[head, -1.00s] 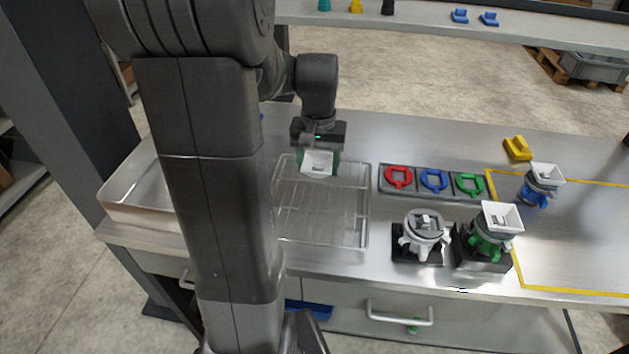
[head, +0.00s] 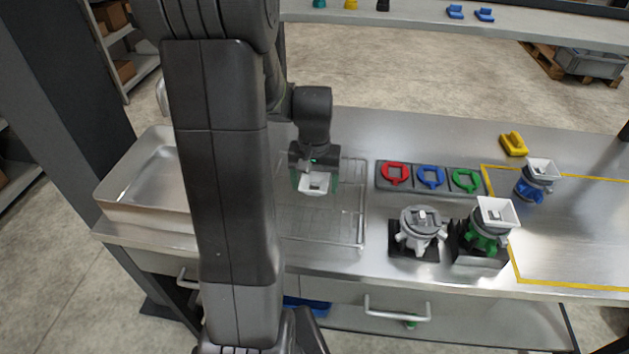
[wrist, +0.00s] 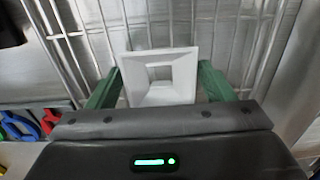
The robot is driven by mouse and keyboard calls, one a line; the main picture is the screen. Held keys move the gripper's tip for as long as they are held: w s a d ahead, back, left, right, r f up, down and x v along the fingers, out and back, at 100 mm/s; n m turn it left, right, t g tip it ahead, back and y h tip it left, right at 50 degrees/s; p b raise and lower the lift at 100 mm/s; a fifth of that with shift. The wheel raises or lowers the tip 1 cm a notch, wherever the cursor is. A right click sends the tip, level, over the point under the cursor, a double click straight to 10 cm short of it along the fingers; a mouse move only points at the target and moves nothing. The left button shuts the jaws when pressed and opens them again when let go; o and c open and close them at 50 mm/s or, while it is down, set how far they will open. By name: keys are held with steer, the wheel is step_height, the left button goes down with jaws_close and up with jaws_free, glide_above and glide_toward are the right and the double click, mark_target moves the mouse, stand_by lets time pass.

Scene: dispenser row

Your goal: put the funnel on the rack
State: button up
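The white square funnel (head: 313,186) is between the green fingertips of my gripper (head: 314,178), over the wire rack (head: 345,222). In the wrist view the funnel (wrist: 160,88) shows its square mouth and inner hole, with a green finger of my gripper (wrist: 160,80) against each side. My gripper is shut on it. The bars of the wire rack (wrist: 222,30) pass behind the funnel. I cannot tell whether the funnel touches the rack; its underside is hidden.
A steel tray (head: 150,213) stands left of the rack, partly behind my arm. Right of the rack are a panel with red, blue and green rings (head: 431,178), a grey dispenser (head: 419,230), a green dispenser with a white hopper (head: 484,235), a blue one (head: 533,180) and a yellow block (head: 513,144).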

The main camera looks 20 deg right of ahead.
steer(key=shift+o, duration=0.3)
steer(key=shift+r, duration=0.15)
step_height(320, 180, up, 12)
stand_by(0.4)
step_height(320, 180, down, 12)
steer(key=shift+f, duration=0.15)
steer(key=shift+r, duration=1.7)
